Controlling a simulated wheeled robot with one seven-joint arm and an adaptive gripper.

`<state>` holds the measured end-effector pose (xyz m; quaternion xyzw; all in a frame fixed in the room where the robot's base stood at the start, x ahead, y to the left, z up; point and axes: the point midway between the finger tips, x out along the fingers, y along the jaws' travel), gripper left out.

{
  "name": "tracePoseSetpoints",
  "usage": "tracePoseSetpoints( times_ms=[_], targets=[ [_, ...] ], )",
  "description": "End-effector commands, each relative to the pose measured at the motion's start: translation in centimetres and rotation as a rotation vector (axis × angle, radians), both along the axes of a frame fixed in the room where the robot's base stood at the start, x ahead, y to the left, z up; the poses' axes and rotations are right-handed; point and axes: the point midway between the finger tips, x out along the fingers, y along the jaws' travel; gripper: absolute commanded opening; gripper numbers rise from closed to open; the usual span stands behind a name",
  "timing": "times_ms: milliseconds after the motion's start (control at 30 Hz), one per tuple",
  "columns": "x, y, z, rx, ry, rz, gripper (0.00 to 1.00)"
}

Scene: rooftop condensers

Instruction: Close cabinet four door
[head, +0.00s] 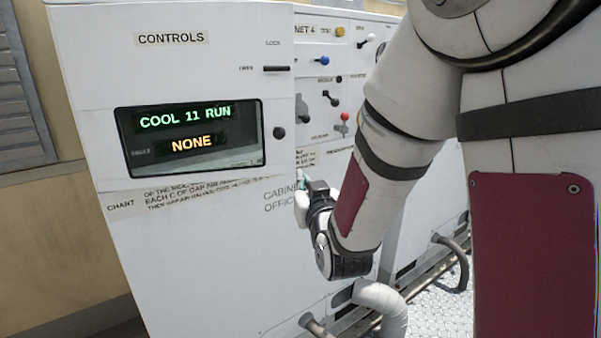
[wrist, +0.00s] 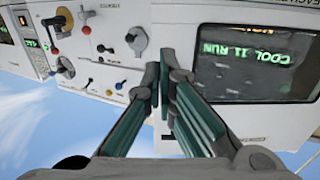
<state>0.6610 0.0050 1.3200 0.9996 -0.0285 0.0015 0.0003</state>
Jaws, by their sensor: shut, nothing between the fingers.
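A white panel marked CONTROLS (head: 215,75) stands at left in the head view, with a dark display (head: 190,140) reading COOL 11 RUN and NONE. Its right edge cuts off the label on the white face behind, leaving "NET 4" (head: 304,29). I cannot tell how far any door stands open. My gripper (head: 302,184) is at the panel's right edge below the display; whether it touches is unclear. In the wrist view its green-padded fingers (wrist: 164,92) are shut and empty, between the upside-down display (wrist: 245,62) and the switch panel (wrist: 105,62).
Coloured knobs and levers (head: 330,98) cover the face behind. Grey pipes (head: 380,300) run low at right above a metal grating (head: 440,300). A tan wall with a louvred shutter (head: 20,110) is at far left. My arm hides much of the right side.

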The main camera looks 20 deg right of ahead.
Motion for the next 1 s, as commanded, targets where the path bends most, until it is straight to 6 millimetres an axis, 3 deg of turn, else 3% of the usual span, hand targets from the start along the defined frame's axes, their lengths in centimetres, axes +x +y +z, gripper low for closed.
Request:
tracePoseSetpoints(
  times_ms=[233, 700, 1000],
  targets=[
    [2.4, -0.1, -0.4, 0.001, -0.002, 0.000, 0.00],
    [10.6, -0.6, 0.0, 0.000, 0.002, -0.001, 0.00],
    [13.1, -0.7, 0.0, 0.000, 0.001, 0.000, 0.00]
  ],
)
